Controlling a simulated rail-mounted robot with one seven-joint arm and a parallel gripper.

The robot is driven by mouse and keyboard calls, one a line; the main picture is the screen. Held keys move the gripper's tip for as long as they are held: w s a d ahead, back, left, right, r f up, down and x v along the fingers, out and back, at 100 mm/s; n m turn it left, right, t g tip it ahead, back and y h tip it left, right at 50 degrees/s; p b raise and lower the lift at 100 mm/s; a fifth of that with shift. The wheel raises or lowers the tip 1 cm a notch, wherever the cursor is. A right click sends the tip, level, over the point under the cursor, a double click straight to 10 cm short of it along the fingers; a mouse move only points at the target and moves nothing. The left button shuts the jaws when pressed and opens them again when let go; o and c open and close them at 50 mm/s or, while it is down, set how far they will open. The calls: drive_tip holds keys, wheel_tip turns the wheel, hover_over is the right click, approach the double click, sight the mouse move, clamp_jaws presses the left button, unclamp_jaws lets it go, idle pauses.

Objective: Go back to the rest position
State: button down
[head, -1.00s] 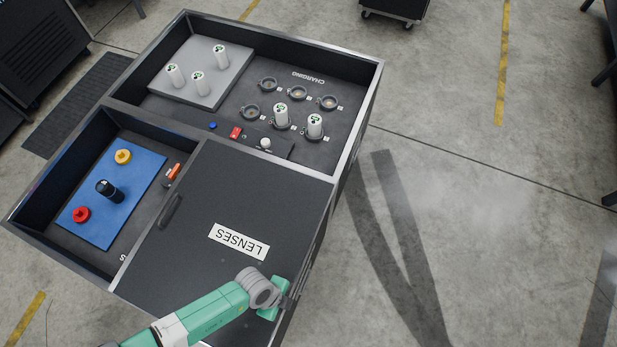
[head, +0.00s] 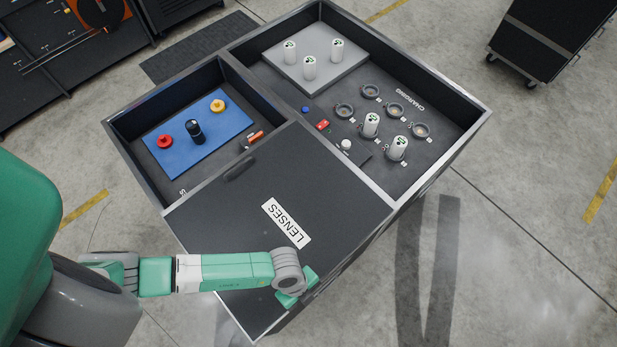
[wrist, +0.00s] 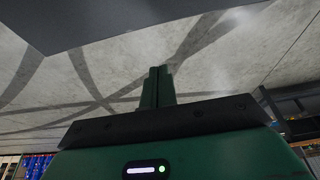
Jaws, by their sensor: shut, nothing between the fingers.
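My gripper (wrist: 157,88) shows in the wrist view with its two green fingers together and nothing between them. It points out over the concrete floor. The fingers themselves are hidden there. Whether the arm touches the lid cannot be told.
The case (head: 452,142) has an open CHARGING bay with several white cylinders, some on a grey block (head: 330,72). Another bay holds a blue mat (head: 222,127) with red, yellow and black items. A wheeled dark case (head: 545,40) stands at back right. Floor to the right is clear.

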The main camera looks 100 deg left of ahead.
drive_tip(key=v, duration=0.2)
drive_tip(key=shift+w+r, duration=0.1)
drive_tip(key=shift+r, duration=0.35)
